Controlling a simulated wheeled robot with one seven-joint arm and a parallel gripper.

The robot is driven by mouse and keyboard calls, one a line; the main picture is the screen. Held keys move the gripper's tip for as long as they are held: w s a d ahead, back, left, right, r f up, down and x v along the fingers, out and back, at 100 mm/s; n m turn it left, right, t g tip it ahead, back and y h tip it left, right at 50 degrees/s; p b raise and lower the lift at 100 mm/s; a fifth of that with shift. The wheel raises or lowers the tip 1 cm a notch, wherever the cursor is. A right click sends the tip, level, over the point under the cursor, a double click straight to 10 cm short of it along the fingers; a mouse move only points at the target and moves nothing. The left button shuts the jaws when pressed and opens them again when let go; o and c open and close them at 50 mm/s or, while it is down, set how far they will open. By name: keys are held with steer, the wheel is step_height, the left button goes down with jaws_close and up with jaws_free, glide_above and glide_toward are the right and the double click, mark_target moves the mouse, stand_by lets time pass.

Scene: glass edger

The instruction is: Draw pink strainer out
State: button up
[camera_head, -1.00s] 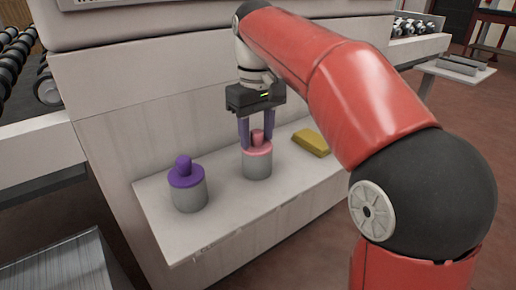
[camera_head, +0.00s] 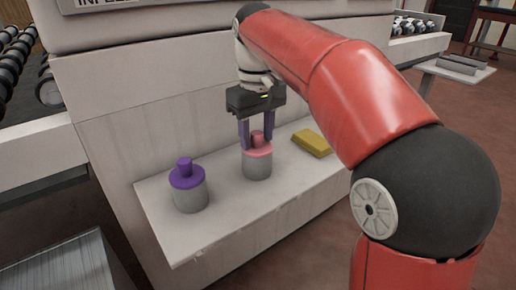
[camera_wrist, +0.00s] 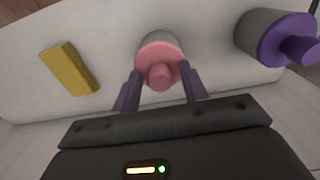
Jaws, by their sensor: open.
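The pink strainer (camera_head: 257,148) sits in the top of a grey cylinder (camera_head: 257,168) on the white shelf, with its round flange and upright knob showing. In the wrist view the pink strainer (camera_wrist: 161,68) lies between and just ahead of the two fingers. My gripper (camera_head: 245,143) points down over it with its purple fingers on either side of the knob. It is open, with gaps beside the knob in the wrist view (camera_wrist: 160,97). I cannot tell whether a finger touches the flange.
A purple-topped grey cylinder (camera_head: 188,188) stands to the left on the shelf. A yellow block (camera_head: 312,143) lies to the right. The white shelf (camera_head: 235,220) is bare in front, and the machine's panel (camera_head: 150,130) rises behind it.

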jaws_close()
steer(key=shift+r+p, duration=0.7)
steer(key=shift+p, duration=0.15)
stand_by(0.5)
steer(key=shift+r+p, duration=1.1)
steer(key=shift+r, duration=2.5)
steer(key=shift+r, duration=0.1)
steer(key=shift+r, duration=1.9)
